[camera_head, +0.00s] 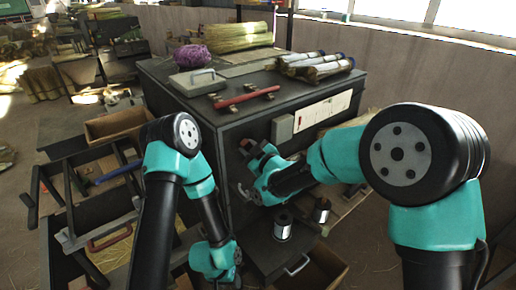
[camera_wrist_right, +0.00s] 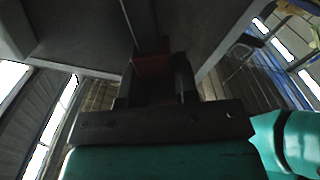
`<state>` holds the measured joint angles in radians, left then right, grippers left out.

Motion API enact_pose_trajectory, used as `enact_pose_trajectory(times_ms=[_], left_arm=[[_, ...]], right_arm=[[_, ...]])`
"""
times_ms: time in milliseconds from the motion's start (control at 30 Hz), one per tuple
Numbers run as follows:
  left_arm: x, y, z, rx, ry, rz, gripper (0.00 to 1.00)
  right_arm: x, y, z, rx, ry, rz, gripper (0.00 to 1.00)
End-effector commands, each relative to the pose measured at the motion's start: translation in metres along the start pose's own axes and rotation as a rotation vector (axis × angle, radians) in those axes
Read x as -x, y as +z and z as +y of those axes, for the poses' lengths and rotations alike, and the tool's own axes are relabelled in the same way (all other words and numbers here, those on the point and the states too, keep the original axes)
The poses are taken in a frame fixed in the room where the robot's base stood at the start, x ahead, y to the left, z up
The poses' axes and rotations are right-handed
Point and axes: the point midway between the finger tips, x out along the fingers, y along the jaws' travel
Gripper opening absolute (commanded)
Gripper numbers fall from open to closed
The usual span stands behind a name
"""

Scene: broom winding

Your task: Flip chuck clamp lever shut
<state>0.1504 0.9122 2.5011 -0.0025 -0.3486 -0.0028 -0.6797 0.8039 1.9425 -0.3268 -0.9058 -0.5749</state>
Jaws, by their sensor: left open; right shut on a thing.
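My right gripper (camera_head: 254,157) is at the front face of the dark cabinet, near its upper edge. In the right wrist view its fingers are shut on a red piece (camera_wrist_right: 152,66), which looks like the grip of the clamp lever. A dark bar runs up from that piece. The rest of the lever and the chuck are hidden or too dark to make out, so I cannot tell the lever's angle. My left gripper (camera_head: 229,276) is low in front of the cabinet, open, apart from the lever.
The cabinet top (camera_head: 160,72) carries a red-handled bar (camera_head: 246,97), a purple twine ball (camera_head: 192,55), a grey box (camera_head: 198,82) and straw bundles. Wire spools (camera_head: 283,227) stand on a low shelf at the front. An open rack with trays is at left.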

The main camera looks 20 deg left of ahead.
Motion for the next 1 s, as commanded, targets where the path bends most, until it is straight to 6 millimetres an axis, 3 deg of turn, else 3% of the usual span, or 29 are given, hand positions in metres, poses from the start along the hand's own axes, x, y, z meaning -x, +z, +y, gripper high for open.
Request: enact_pose_trajectory(times_ms=[267,300,367,767,1000], left_arm=[[0.0,0.0,0.0,0.0,0.0,0.0,0.47],[0.0,0.0,0.0,0.0,0.0,0.0,0.47],[0.0,0.0,0.0,0.0,0.0,0.0,0.47],[0.0,0.0,0.0,0.0,0.0,0.0,0.47],[0.0,0.0,0.0,0.0,0.0,0.0,0.47]], right_arm=[[0.0,0.001,-0.002,0.005,-0.005,-0.002,0.0],[0.0,0.001,-0.002,0.005,-0.005,-0.002,0.32],[0.0,0.001,-0.002,0.004,-0.005,-0.002,0.37],[0.006,0.0,-0.001,0.002,-0.002,-0.001,0.38],[0.038,0.001,0.0,0.001,-0.002,-0.002,0.38]])
